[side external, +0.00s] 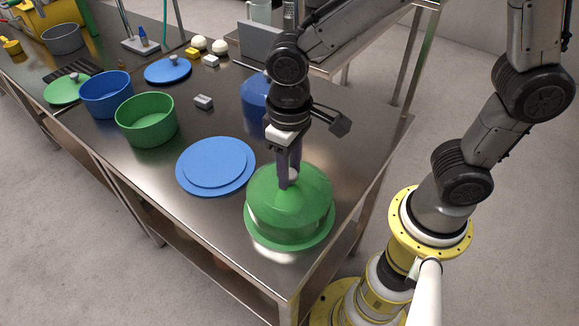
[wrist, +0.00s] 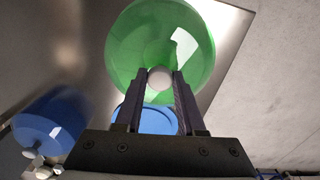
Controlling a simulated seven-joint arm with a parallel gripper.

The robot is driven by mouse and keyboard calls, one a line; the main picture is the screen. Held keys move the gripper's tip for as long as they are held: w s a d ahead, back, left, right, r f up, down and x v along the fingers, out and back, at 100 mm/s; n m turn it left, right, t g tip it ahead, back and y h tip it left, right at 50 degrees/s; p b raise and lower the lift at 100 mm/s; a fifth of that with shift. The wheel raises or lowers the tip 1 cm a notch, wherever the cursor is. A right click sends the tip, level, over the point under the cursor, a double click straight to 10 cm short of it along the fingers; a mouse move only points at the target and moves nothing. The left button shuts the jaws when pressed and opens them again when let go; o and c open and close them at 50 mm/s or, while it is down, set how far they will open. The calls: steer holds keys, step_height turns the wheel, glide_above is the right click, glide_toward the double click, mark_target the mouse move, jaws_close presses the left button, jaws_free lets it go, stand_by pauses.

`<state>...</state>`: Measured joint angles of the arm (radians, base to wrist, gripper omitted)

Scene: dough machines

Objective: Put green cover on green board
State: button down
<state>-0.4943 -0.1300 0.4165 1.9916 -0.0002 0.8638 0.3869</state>
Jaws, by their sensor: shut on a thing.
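The green cover (side external: 305,197) is a glossy dome with a white knob (wrist: 159,78) on top. My gripper (side external: 288,184) is upright above it, its two fingers shut on the knob; the fingers also show around the knob in the wrist view (wrist: 160,82). The green board (side external: 290,244) shows as a flat round rim below the dome, near the table's front corner. The dome is over the board and hides most of it. I cannot tell whether the dome touches the board. In the wrist view the dome (wrist: 125,45) hides the board.
A blue round board (side external: 215,165) lies left of the green board. A blue dome cover (side external: 253,95) stands behind my gripper. A green pot (side external: 146,120), a blue pot (side external: 106,95) and flat lids stand farther left. The table's right edge is close to the green board.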

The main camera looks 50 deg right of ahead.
steer(key=shift+c, duration=2.2)
jaws_free()
step_height(320, 180, up, 14)
steer(key=shift+f, duration=0.1)
